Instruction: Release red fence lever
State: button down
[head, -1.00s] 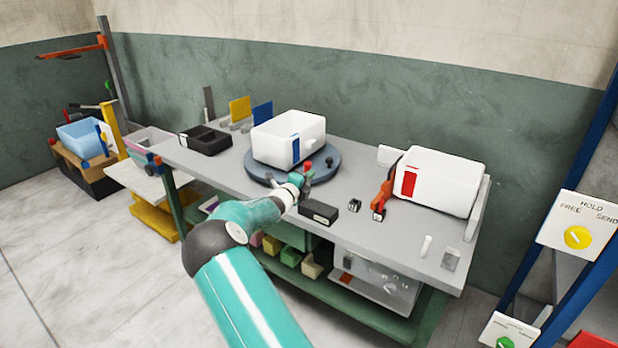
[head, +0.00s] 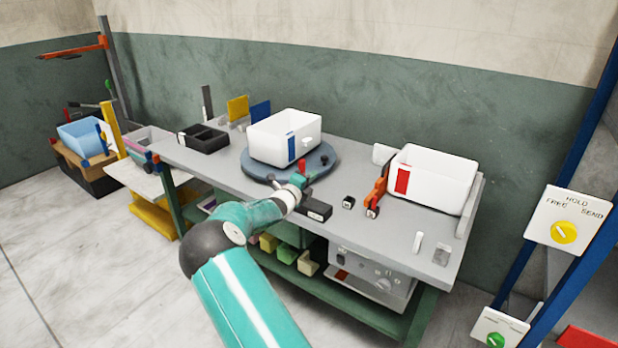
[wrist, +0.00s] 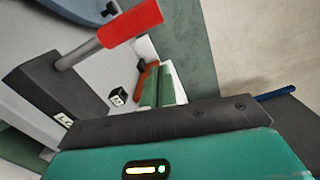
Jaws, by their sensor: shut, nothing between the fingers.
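A lever with a red grip (wrist: 132,22) and a grey shaft rises from a dark labelled block (wrist: 60,95) in the wrist view. The block also shows in the head view (head: 317,211) at the table's front edge. A small red part (head: 302,167) shows close to my gripper there. My gripper (head: 301,182) is shut and empty, beside the turntable and just above the block. Its green fingers (wrist: 158,90) show in the wrist view, apart from the red grip. An orange-red upright piece (head: 377,192) stands beside the red-labelled white bin. I cannot tell which red part is the fence lever.
A white bin with a blue label (head: 272,145) sits on the round turntable (head: 258,172). The red-labelled white bin (head: 420,180) stands to the right. A small black block (head: 348,202) lies between the dark block and the orange-red piece. A black tray (head: 204,138) is at the left.

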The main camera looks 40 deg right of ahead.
jog(key=v, duration=1)
jog(key=shift+s+r, duration=0.1)
jog(key=shift+s, duration=0.05)
jog(key=s+a+r+m+g+y, duration=0.2)
jog(key=s+a+m+g+y, duration=0.15)
jog(key=s+m, duration=0.55)
jog(key=s+a+r+m+g+y, duration=0.2)
jog(key=s+a+m+y, duration=0.15)
jog(key=s+m, duration=0.65)
jog(key=s+a+r+m+t+y, duration=0.1)
jog(key=s+a+r+m+y, duration=0.2)
jog(key=s+a+m, duration=0.3)
jog(key=s+a+r+m+t+y, duration=0.2)
jog(key=s+a+m, duration=0.4)
jog(key=a, duration=0.4)
jog(key=s+a+r+m+t+y, duration=0.1)
jog(key=s+a+r+m+y, duration=0.2)
jog(key=s+a+m, duration=0.3)
jog(key=a+m+y, duration=0.1)
jog(key=a, duration=0.1)
jog(key=shift+a+r+y, duration=0.3)
jog(key=shift+y, duration=0.1)
